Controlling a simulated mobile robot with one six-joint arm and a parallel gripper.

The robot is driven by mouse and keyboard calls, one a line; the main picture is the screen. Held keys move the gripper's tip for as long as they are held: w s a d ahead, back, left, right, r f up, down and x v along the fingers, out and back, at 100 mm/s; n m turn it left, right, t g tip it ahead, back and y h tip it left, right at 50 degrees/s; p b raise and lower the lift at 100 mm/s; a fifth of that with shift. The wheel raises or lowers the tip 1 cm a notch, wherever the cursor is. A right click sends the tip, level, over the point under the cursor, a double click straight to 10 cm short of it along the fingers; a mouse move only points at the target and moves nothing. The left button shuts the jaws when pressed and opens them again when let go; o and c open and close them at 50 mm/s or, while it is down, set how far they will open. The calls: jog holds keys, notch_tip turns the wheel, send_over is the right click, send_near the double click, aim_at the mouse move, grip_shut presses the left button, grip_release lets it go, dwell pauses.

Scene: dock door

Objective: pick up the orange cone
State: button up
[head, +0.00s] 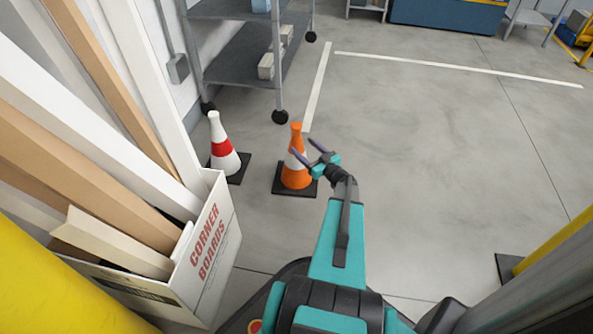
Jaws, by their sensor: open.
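The orange cone (296,130) has a white band and a dark square base, and stands upright on the floor near the middle of the head view. My gripper (304,150) is open, with its two fingers pointing up and left. It overlaps the right side of the cone in the picture and hides part of the white band. I cannot tell whether the fingers touch the cone. Nothing shows held between them.
A white cone with a red band (222,150) stands just left. A box of corner boards (210,250) is at the lower left. A wheeled grey shelf cart (235,62) stands behind the cones. Open floor (440,150) lies to the right, with yellow posts (560,240) at the edge.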

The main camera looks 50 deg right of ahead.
aim_at(300, 143)
jog(key=shift+w, duration=0.3)
jog(key=shift+w+d+f+b, duration=0.15)
jog(key=shift+w+d+b, duration=0.05)
jog(key=shift+w+b, duration=0.55)
jog(key=w, duration=0.1)
jog(key=w+b, duration=0.1)
jog(key=shift+w+d, duration=0.25)
jog(key=shift+w, duration=0.05)
jog(key=shift+w+d+b, duration=0.1)
jog(key=shift+w+b, duration=0.25)
jog(key=shift+w, duration=0.15)
jog(key=shift+r, duration=0.2)
grip_shut()
